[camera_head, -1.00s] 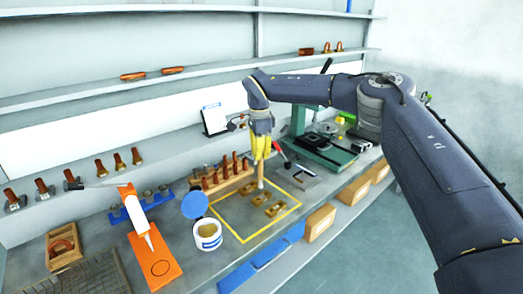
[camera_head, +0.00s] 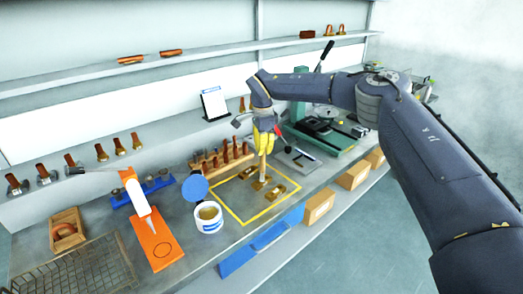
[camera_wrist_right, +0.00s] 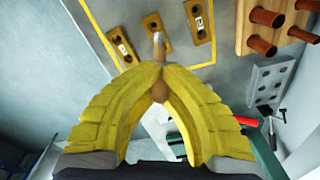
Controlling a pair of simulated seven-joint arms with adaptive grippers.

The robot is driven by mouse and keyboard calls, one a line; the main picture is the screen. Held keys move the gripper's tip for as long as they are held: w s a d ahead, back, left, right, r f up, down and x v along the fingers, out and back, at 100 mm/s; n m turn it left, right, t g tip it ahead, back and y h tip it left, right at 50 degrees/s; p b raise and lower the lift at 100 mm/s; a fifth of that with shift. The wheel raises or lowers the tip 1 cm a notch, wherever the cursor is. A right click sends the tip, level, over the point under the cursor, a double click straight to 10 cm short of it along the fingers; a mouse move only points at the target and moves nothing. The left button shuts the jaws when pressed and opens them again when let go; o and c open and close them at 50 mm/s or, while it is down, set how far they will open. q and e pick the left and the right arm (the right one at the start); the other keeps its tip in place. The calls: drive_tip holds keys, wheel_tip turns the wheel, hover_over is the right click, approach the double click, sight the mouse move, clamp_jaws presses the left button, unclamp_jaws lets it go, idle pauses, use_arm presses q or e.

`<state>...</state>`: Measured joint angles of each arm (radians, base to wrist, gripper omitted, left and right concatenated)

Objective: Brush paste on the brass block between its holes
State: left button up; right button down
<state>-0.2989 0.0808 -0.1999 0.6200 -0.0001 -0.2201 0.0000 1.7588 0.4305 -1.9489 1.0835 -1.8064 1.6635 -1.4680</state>
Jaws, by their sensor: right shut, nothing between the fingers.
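Three brass blocks with holes lie inside a yellow taped square (camera_head: 241,223): the far block (camera_head: 248,172), the middle block (camera_head: 262,185) and the near block (camera_head: 277,193). My right gripper (camera_head: 264,152) is shut around the wooden handle of a brush (camera_head: 262,168), which points down. The brush tip is at the middle block; I cannot tell whether it touches. In the right wrist view the brush (camera_wrist_right: 158,48) passes between the closed yellow fingertips (camera_wrist_right: 156,80). Pale patches show between the holes of the outer blocks (camera_wrist_right: 122,47) (camera_wrist_right: 199,22). An open white paste tub (camera_head: 208,219) stands left of the square. My left gripper is out of view.
A wooden rack with copper pegs (camera_head: 222,157) stands behind the square. A tube with an orange mat (camera_head: 158,250), a wire basket (camera_head: 85,275) and a small wooden box (camera_head: 67,232) lie left. A green press (camera_head: 325,140) stands right.

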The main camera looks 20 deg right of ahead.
drive_tip(key=shift+s+a, duration=0.3)
drive_tip(key=shift+a, duration=0.2)
wheel_tip(320, 180, up, 8)
idle(1.0)
drive_tip(key=shift+a, duration=0.15)
idle(0.3)
